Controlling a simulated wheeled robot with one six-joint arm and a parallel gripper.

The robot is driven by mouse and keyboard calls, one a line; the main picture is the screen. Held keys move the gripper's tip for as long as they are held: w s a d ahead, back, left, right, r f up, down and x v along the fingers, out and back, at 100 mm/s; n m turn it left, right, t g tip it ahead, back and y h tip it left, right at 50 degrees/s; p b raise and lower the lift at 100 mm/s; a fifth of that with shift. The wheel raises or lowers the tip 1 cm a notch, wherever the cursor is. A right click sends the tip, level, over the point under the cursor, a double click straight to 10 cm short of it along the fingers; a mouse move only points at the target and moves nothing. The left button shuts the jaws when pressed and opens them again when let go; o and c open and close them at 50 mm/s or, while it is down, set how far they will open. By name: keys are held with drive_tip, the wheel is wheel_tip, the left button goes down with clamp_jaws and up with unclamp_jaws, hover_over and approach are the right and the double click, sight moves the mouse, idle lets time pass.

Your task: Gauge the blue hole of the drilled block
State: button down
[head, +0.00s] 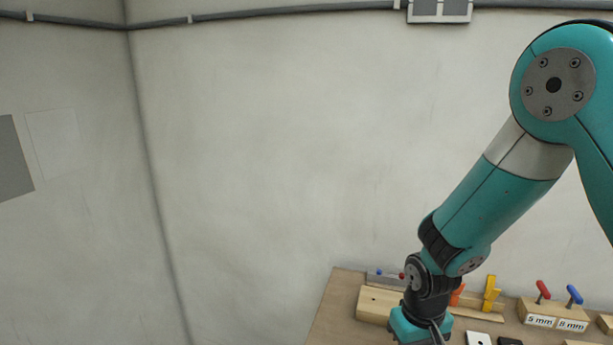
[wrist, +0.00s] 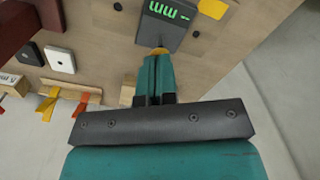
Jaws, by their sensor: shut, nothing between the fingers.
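A pale wooden block (head: 379,304) lies at the left end of the bench in the head view. Behind it is a grey strip with a blue spot (head: 379,272) and a red spot; whether these mark holes is too small to tell. A wooden stand (head: 553,315) labelled 5 mm and 8 mm holds a red-handled pin (head: 543,290) and a blue-handled pin (head: 575,294). My gripper (wrist: 156,62) is shut and empty in the wrist view, its tips by a grey device (wrist: 166,30) with green digits. In the head view its fingertips are out of frame.
A wooden rack (wrist: 70,92) holds an orange and a yellow piece. A white square piece (wrist: 60,59) and a black one (wrist: 28,54) lie near a dark red block (wrist: 14,25). Another yellow piece (wrist: 212,8) is beyond the grey device. The wall stands behind the bench.

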drive_tip(key=shift+f+b, duration=0.75)
drive_tip(key=shift+f, duration=0.4)
drive_tip(key=shift+r, duration=0.1)
wheel_tip(320, 180, up, 7)
drive_tip(key=p, duration=0.6)
drive_tip(key=s+a+r+n+y+b, duration=0.2)
drive_tip(key=s+r+b, duration=0.1)
drive_tip(key=s+r, duration=0.4)
drive_tip(key=s+a+r+n+y+b, duration=0.2)
drive_tip(key=s+r+b, duration=0.2)
drive_tip(key=s+r, duration=0.3)
drive_tip(key=s, duration=0.4)
drive_tip(key=shift+s+a+n, duration=0.15)
drive_tip(key=shift+s+n, duration=0.15)
idle(0.9)
